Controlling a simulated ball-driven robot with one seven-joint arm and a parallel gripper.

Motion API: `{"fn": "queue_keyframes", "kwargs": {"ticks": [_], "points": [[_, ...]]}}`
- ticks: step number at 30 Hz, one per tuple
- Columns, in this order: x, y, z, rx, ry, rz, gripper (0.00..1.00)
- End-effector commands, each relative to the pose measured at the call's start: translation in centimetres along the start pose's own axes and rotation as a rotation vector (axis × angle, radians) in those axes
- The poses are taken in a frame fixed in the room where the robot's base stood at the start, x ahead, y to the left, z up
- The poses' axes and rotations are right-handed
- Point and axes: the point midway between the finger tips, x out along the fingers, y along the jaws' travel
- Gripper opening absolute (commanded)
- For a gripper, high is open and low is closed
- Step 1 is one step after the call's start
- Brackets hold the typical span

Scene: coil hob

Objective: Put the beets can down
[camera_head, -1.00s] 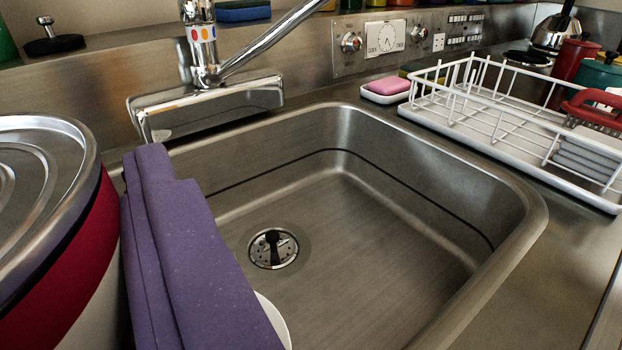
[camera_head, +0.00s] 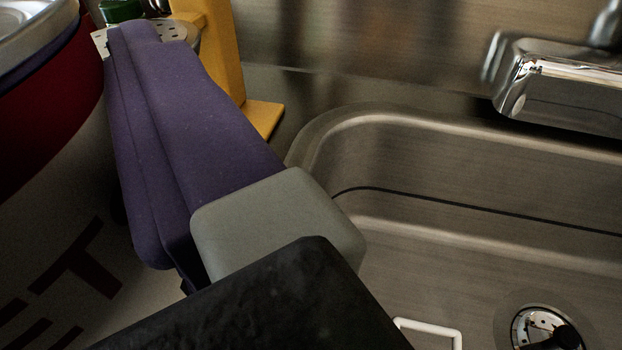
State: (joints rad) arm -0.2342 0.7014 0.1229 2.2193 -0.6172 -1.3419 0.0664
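The beets can (camera_head: 50,170) is large and close at the left edge, cut off by the frame. It has a silver rim, a dark red band and a pale label with large dark letters ending in "ET". My gripper (camera_head: 180,120) shows one purple finger lying along the can's right side, with grey and black parts behind it. The other finger is hidden behind the can or out of frame. The gripper appears shut on the can. The can's base and whatever lies below it are out of view.
The steel sink (camera_head: 480,180) fills the right, with its drain (camera_head: 545,330) at lower right and a white rim (camera_head: 430,328) near the bottom. The chrome tap (camera_head: 560,85) is at upper right. A yellow upright piece (camera_head: 222,60) and a perforated grey disc (camera_head: 180,32) stand behind the finger.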

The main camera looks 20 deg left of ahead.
Motion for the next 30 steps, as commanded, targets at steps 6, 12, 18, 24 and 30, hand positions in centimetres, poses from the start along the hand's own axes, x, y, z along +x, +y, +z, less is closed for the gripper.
{"fn": "queue_keyframes", "kwargs": {"ticks": [6,12,18,24,30], "points": [[1.6,-14.2,0.4,0.0,0.003,-0.448,0.29],[-0.1,-23.5,0.3,-0.001,0.003,-0.762,0.29],[-1.5,-26.8,0.1,-0.002,0.001,-0.9,0.29],[-2.1,-23.3,0.7,-0.005,0.001,-0.909,0.29],[-2.8,-17.8,1.3,-0.005,0.001,-0.907,0.29]]}}
